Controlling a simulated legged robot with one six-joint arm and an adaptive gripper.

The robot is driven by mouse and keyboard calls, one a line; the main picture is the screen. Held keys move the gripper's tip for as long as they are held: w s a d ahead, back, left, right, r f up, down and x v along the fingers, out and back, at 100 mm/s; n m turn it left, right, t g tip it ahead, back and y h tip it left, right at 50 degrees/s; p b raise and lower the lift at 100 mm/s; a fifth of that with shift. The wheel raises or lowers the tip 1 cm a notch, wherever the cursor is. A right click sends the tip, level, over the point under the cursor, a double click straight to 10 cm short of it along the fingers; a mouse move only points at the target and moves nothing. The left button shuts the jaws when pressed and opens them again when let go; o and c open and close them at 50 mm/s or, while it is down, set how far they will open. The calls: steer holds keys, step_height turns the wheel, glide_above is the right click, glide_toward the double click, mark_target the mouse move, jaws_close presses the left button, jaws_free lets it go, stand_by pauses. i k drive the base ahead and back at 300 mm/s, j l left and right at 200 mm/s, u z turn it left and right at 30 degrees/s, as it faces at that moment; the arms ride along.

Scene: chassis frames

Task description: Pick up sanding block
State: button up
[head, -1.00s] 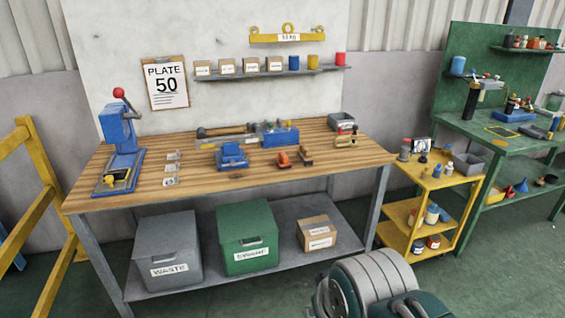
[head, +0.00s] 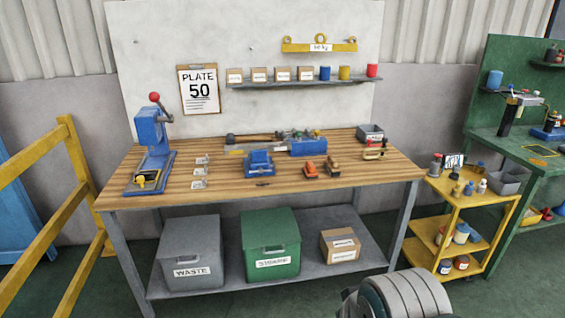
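Two small orange-brown hand tools lie side by side on the wooden top of the workbench (head: 225,191), right of its middle. The left one is a reddish-orange block (head: 310,171) with a dark top. The right one is a browner piece (head: 333,167). One of them may be the sanding block, but they are too small to tell which. My gripper is not in view. Only a grey ridged part of my own arm shows at the bottom right, well in front of the bench.
A blue press (head: 151,140) stands at the bench's left end. A blue vise (head: 257,162) and a larger blue tool (head: 308,146) stand near the blocks. Yellow rails (head: 40,165) are at the left, a yellow cart (head: 458,190) at the right. Green floor lies in front.

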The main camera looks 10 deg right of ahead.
mark_target(310, 171)
steer(key=i+l, duration=0.2)
steer(key=i, duration=0.3)
steer(key=i+l, duration=0.2)
steer(key=i, duration=0.25)
steer(key=i+l, duration=0.15)
steer(key=i, duration=0.35)
steer(key=i+l, duration=0.2)
steer(key=i, duration=0.25)
steer(key=i+l, duration=0.2)
steer(key=i, duration=0.3)
